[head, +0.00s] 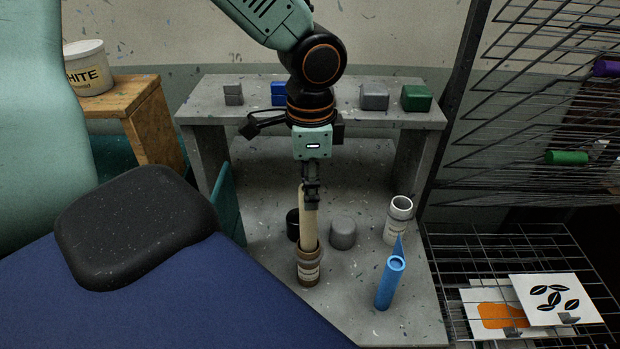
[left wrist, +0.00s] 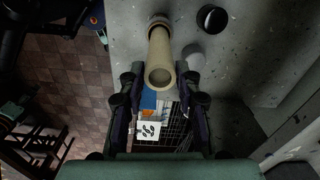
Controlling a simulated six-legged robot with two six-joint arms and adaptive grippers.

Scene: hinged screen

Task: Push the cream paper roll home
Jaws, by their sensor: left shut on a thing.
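The cream paper roll (head: 309,222) stands nearly upright, with its lower end inside the mouth of a brown labelled jar (head: 308,271). My left gripper (head: 311,190) comes down from above and is shut on the roll's upper part. In the left wrist view the roll (left wrist: 160,58) runs away from between the fingers (left wrist: 159,90) toward the jar, whose rim shows at its far end. How deep the roll sits in the jar is hidden. My right gripper is in neither view.
A grey lid-like piece (head: 342,234) and a black cylinder (head: 292,226) stand close behind the jar. A white jar (head: 399,213) and a blue tube (head: 388,286) stand to the right. A grey shelf (head: 345,113) holding coloured blocks is behind; a wire rack (head: 465,262) is at right.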

